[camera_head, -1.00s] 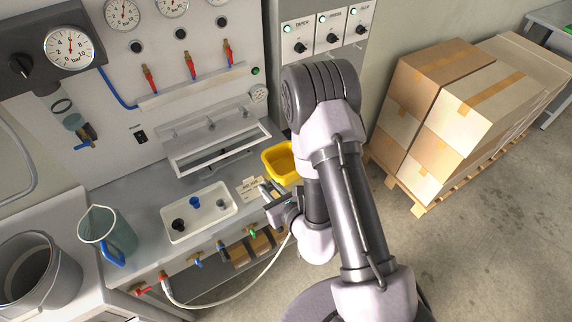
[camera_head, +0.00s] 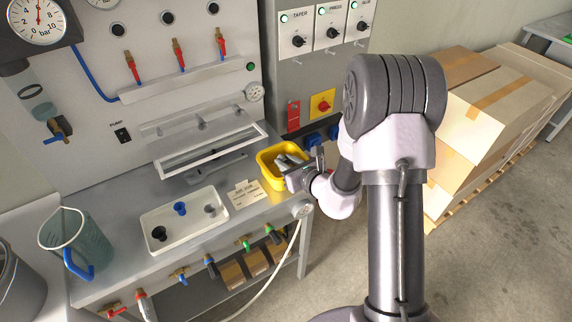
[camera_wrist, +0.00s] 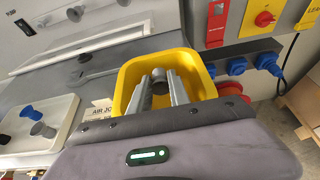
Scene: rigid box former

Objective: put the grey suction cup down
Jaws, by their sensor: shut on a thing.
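My gripper (camera_wrist: 160,86) is shut on a small dark grey round piece, the grey suction cup (camera_wrist: 159,76), between its fingertips. The fingers are over the open yellow bin (camera_wrist: 127,92), and I cannot tell how deep they reach. In the head view my gripper (camera_head: 289,161) is at the yellow bin (camera_head: 266,168), and the held cup is too small to make out. A white tray (camera_head: 166,215) left of the bin holds a black cup (camera_head: 159,233), a blue cup (camera_head: 180,208) and another grey cup (camera_head: 210,211).
A paper label (camera_head: 243,194) lies between tray and bin. A clear jug (camera_head: 85,245) stands at the left of the bench. A white frame (camera_head: 210,150) is behind the tray. Valves (camera_head: 210,265) line the front edge. Blue plugs (camera_wrist: 268,63) sit behind the bin.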

